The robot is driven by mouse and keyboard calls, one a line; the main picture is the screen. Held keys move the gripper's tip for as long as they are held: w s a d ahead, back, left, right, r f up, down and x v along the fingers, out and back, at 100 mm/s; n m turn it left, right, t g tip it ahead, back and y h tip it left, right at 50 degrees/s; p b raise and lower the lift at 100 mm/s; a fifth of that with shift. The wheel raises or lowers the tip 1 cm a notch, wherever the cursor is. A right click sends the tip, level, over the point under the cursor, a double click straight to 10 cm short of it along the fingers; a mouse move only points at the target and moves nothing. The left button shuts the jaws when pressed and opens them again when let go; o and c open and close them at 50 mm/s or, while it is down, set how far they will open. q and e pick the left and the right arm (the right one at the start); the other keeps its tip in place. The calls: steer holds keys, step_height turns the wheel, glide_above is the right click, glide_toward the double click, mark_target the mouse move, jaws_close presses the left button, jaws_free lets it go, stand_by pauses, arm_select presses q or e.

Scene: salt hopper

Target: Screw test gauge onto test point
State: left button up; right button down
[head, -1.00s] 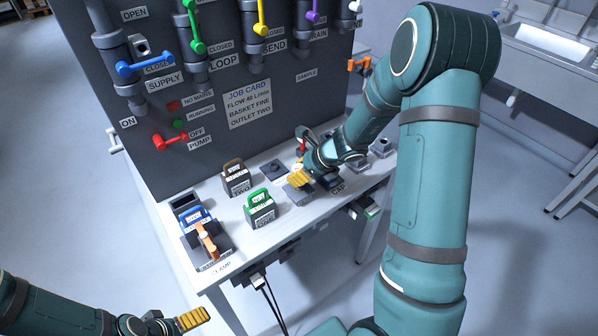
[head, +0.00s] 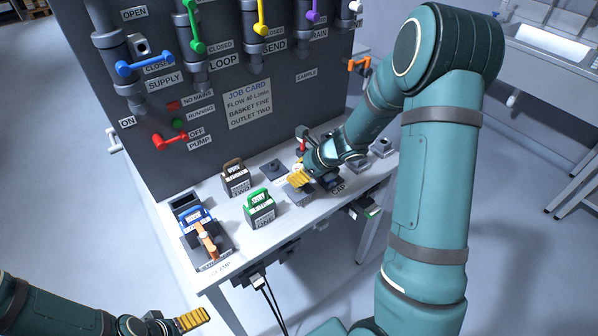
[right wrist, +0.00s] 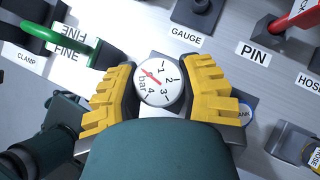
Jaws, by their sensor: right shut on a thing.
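The test gauge (right wrist: 158,84) has a round white dial with a red needle and shows face-on in the right wrist view. My right gripper (right wrist: 160,92) is shut on it, one yellow finger on each side. In the head view this gripper (head: 299,178) is low over a grey block (head: 299,198) on the bench. The underside of the gauge and any thread there are hidden, and I cannot make out the test point. My left gripper (head: 193,319) is at the lower left, away from the bench; its finger gap cannot be made out.
A green-handled basket (head: 261,208) and a brown-handled one (head: 235,178) stand left of my right gripper. A blue-handled one and an orange clamp lever (head: 207,240) are farther left. The dark panel (head: 290,115) with valves rises behind. A red-handled pin (right wrist: 293,20) is near the gripper.

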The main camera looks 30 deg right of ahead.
steer(key=shift+f+b, duration=1.45)
steer(key=shift+f, duration=0.05)
stand_by(0.4)
steer(key=shift+m+t+h+b, duration=0.4)
steer(key=shift+m+h+b, duration=0.7)
steer(key=shift+b, duration=0.9)
steer(key=shift+m, duration=0.7)
steer(key=shift+m+t+h, duration=0.3)
steer(key=shift+m+h, duration=0.4)
steer(key=shift+m, duration=0.1)
steer(key=shift+a+f+m+h, duration=0.15)
steer(key=shift+m+h, duration=0.45)
steer(key=shift+m, duration=0.3)
steer(key=shift+m+h, duration=0.3)
steer(key=shift+m, duration=0.1)
